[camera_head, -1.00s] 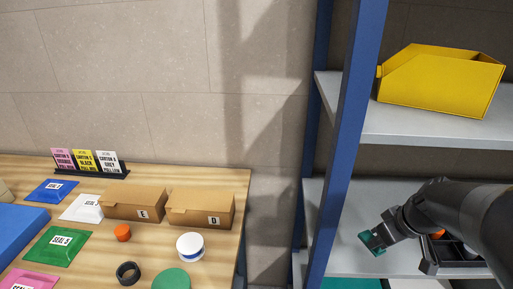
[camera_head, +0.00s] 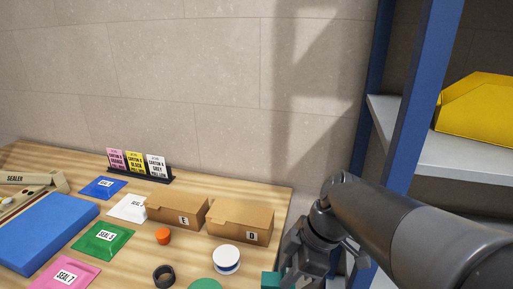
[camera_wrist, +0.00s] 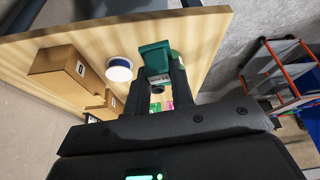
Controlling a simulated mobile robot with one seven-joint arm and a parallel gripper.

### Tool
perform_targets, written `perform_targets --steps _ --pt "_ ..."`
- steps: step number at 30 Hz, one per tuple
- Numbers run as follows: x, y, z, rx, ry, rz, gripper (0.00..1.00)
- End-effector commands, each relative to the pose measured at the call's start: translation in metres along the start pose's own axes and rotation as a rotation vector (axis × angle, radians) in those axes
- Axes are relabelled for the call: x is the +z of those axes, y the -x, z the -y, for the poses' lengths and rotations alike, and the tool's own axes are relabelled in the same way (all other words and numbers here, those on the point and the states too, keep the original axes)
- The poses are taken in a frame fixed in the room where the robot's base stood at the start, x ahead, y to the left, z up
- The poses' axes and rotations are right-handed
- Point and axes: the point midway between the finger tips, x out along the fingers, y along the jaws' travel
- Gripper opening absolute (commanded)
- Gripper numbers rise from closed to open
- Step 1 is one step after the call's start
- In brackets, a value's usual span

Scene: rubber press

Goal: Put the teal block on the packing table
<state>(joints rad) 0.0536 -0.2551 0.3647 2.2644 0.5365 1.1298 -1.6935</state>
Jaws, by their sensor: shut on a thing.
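My gripper (camera_wrist: 158,88) is shut on the teal block (camera_wrist: 155,55), seen between its fingertips in the wrist view. In the head view the teal block (camera_head: 270,280) shows at the bottom edge, partly cut off, beside my gripper (camera_head: 285,275). The block is by the right edge of the wooden packing table (camera_head: 262,193). I cannot tell how high it is above the table.
Carton D (camera_head: 241,222), carton E (camera_head: 177,209), a white round tub (camera_head: 226,258), an orange piece (camera_head: 163,236), a black ring (camera_head: 164,275) and a green disc (camera_head: 205,285) occupy the table's right part. The blue shelf post (camera_head: 404,110) stands right.

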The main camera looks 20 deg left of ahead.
Motion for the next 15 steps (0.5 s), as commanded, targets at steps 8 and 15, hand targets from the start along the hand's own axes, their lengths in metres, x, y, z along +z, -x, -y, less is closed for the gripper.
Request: perform_targets --steps 8,15 --pt "-0.014 0.007 -0.072 0.046 -0.114 -0.002 0.0" --pt "-0.028 0.002 -0.154 0.11 -0.268 -0.001 0.0"
